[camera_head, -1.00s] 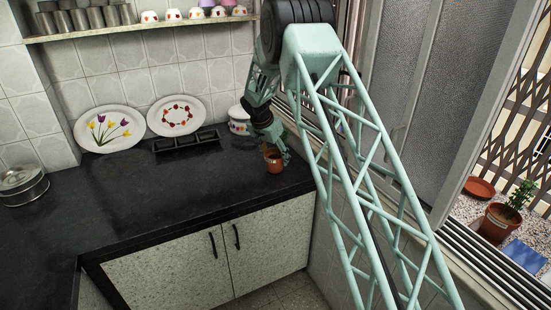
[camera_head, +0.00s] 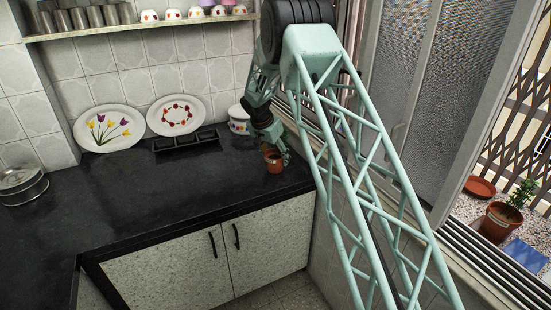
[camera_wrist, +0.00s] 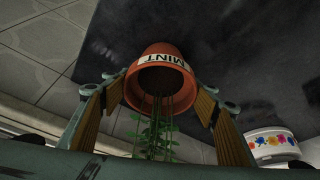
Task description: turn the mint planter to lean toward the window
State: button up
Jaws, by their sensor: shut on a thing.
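The mint planter (camera_head: 273,161) is a small terracotta pot at the right end of the black counter, below the window side. My gripper (camera_head: 279,152) is at it, partly hiding its right side and foliage. In the wrist view the pot (camera_wrist: 155,75) appears upside down, with a white MINT label and green stems. My gripper's fingers (camera_wrist: 158,98) have ribbed pads on both sides of the pot and are shut on it. The window (camera_head: 425,100) with frosted panes is to the right. I cannot tell the pot's exact tilt.
A flowered white pot (camera_head: 239,120) stands close behind the planter, and a black divided tray (camera_head: 186,141) lies left of it. Two decorated plates lean on the tiles. Counter space (camera_head: 170,195) left of the planter is clear. Another potted plant (camera_head: 500,220) is outside.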

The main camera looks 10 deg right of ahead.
dwell(0.4)
jog(key=o, duration=1.4)
jog(key=shift+c, duration=0.2)
jog(key=shift+f, duration=0.1)
jog(key=v, duration=1.2)
